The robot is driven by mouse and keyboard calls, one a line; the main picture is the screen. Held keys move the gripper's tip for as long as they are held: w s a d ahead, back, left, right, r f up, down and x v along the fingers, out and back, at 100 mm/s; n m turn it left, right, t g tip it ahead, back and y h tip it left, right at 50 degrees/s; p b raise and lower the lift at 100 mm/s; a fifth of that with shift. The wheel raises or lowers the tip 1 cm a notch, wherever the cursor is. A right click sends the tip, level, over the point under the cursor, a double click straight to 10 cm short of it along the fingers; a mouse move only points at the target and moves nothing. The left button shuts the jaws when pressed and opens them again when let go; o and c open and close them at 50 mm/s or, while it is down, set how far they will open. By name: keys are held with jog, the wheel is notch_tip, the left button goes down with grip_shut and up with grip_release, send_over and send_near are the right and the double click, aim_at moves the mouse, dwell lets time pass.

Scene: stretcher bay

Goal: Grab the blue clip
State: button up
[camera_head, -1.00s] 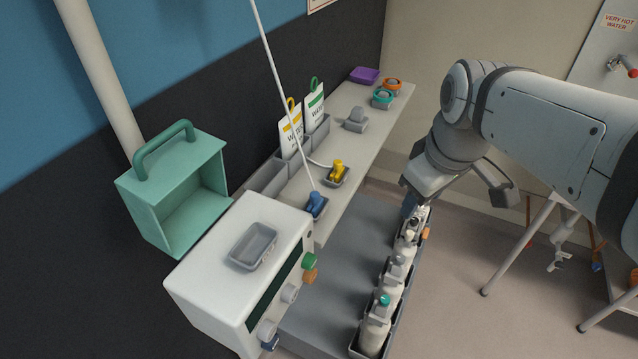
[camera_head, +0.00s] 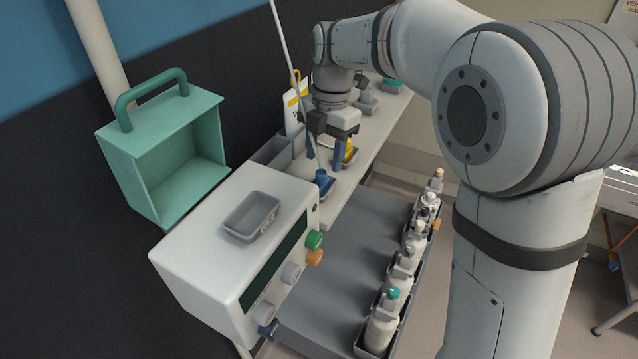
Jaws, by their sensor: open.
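The blue clip (camera_head: 324,182) sits in a small grey tray at the near end of the shelf, just behind the white box-shaped unit. A thin white cord or rod runs down close to it. My gripper (camera_head: 324,160) points down with its fingers apart, above and slightly behind the blue clip in the picture. Its fingers look empty. Whether the fingertips are level with the clip's top or higher I cannot tell.
A yellow clip (camera_head: 350,147) sits just right of my gripper, partly hidden by it. The white unit (camera_head: 190,245) bears an empty grey tray (camera_head: 231,234). A green open box (camera_head: 150,140) hangs at left. Several bottles stand in a rack at right.

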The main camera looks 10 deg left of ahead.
aim_at(321, 171)
jog(key=f, duration=0.3)
jog(key=f+p, duration=0.1)
jog(key=f, duration=0.1)
jog(key=shift+s+a+f, duration=0.2)
jog(key=shift+s+a, duration=0.05)
jog(key=shift+a, duration=0.05)
jog(key=shift+c, duration=0.2)
grip_shut()
